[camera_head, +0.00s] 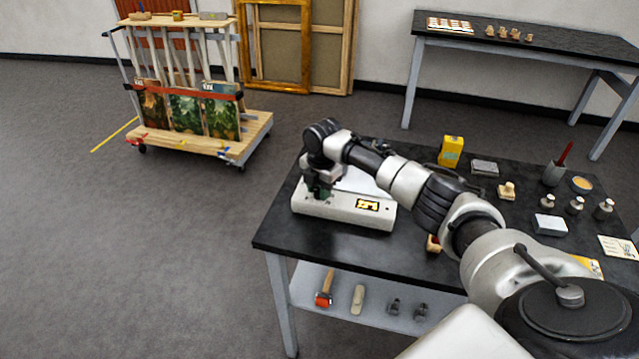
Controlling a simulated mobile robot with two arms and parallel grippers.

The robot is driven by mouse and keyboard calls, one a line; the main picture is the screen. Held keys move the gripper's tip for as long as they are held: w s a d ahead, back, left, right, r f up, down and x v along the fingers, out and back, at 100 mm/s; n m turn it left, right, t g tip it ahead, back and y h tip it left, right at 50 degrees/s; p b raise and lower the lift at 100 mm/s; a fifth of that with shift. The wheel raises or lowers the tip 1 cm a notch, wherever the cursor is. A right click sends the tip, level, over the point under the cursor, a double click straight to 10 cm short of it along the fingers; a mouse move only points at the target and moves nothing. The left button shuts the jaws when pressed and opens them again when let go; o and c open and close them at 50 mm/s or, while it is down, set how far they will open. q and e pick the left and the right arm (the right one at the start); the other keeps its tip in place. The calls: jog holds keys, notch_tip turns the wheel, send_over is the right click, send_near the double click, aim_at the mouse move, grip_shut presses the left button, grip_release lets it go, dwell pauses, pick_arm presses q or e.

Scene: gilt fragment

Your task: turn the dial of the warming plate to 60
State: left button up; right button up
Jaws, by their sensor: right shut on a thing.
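The warming plate (343,210) is a white box near the left front of the black table (310,243). A small lit display (367,205) shows on its front; its digits are too small to read. My right gripper (320,193) reaches down from above at the left front part of the warming plate and is shut on the dial. The dial itself is mostly hidden by the gripper, so its setting cannot be read. My left gripper is out of view.
My right arm spans the table. Beyond it are a yellow box (451,151), a grey block (485,168), a dark pot with a red-handled tool (554,174), and several small bottles. A lower shelf (340,303) holds tools. A wooden cart (245,137) stands at the back left.

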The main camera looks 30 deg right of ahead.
jog(key=m+p, duration=0.3)
jog(key=shift+r+m, duration=0.25)
jog(key=shift+m, duration=0.05)
jog(key=m+p, duration=0.3)
jog(key=m, duration=0.1)
jog(key=shift+m+h, duration=0.3)
jog(key=m+p, duration=0.2)
jog(key=m, duration=0.2)
jog(key=shift+a+f, duration=0.1)
jog(key=m+p, duration=0.1)
jog(key=m, duration=0.3)
jog(key=m+p, duration=0.1)
jog(key=m, duration=0.3)
jog(key=shift+w+m+g, duration=0.1)
jog(key=shift+m+g, duration=0.2)
jog(key=shift+g, duration=0.1)
jog(key=m+p, duration=0.1)
jog(key=m, duration=0.3)
jog(key=shift+m, duration=0.3)
jog(key=m, duration=0.5)
jog(key=shift+f+g, duration=0.1)
jog(key=shift+g, duration=0.2)
jog(key=shift+w+m, duration=0.1)
jog(key=shift+m, duration=2.3)
